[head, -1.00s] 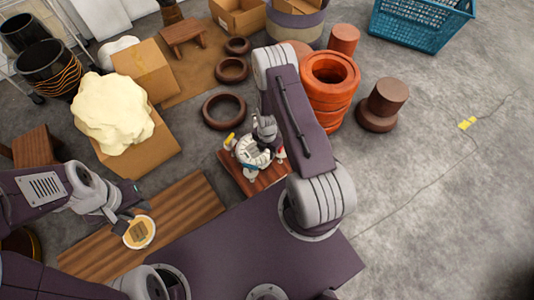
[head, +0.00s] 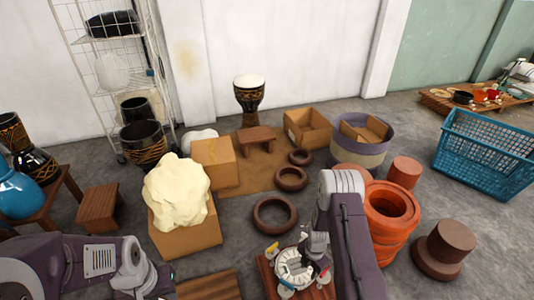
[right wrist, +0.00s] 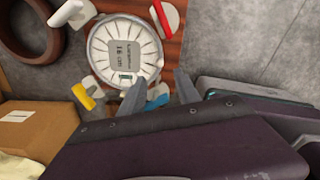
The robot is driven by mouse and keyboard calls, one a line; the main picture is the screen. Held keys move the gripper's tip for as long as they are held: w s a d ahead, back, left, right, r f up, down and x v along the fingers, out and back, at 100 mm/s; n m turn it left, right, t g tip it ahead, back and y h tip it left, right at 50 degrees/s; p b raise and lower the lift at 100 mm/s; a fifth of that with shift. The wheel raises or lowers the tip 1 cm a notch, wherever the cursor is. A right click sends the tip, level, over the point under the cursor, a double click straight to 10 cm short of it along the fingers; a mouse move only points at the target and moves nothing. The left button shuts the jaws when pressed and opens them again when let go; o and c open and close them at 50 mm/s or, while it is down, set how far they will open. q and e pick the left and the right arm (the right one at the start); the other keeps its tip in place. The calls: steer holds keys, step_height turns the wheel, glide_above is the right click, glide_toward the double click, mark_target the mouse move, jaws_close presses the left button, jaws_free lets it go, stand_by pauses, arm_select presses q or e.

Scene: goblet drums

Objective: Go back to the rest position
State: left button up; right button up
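My right gripper (head: 316,246) is just right of a round white device (head: 294,266) on a small reddish wooden board (head: 266,275). In the right wrist view, the two grey fingers of my right gripper (right wrist: 158,88) stand apart with nothing between them. They are at the lower right of the white device (right wrist: 112,48), which has red, yellow and blue tabs around it. My left arm comes in at the lower left of the head view. Its wrist shows, but its fingertips are hidden or cut off at the lower edge.
Brown rings (head: 274,214) lie beyond the board, and stacked orange rings (head: 392,212) stand to the right. A cream lump (head: 177,190) sits on a cardboard box (head: 188,240) at left. A blue basket (head: 486,155) is far right. Grey floor is open at right front.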

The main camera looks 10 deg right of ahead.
steer(key=w+a+r+n+t, duration=0.1)
steer(key=w+a+r+t, duration=0.1)
steer(key=w+r, duration=0.4)
steer(key=w+a+r+t, duration=0.1)
steer(key=w+r, duration=0.2)
steer(key=r, duration=0.5)
steer(key=s+a+r+m+t, duration=0.1)
steer(key=a+r+m, duration=0.1)
steer(key=r, duration=0.3)
steer(key=s+a+r+m, duration=0.2)
steer(key=r, duration=0.3)
steer(key=s+a+r+m+g, duration=0.2)
steer(key=s+m+g, duration=0.1)
steer(key=s+m, duration=1.5)
step_height(320, 180, up, 34)
steer(key=w+m+p, duration=0.1)
steer(key=w+p, duration=0.1)
steer(key=p, duration=3.2)
steer(key=shift+w+m, duration=0.2)
steer(key=shift+m, duration=0.2)
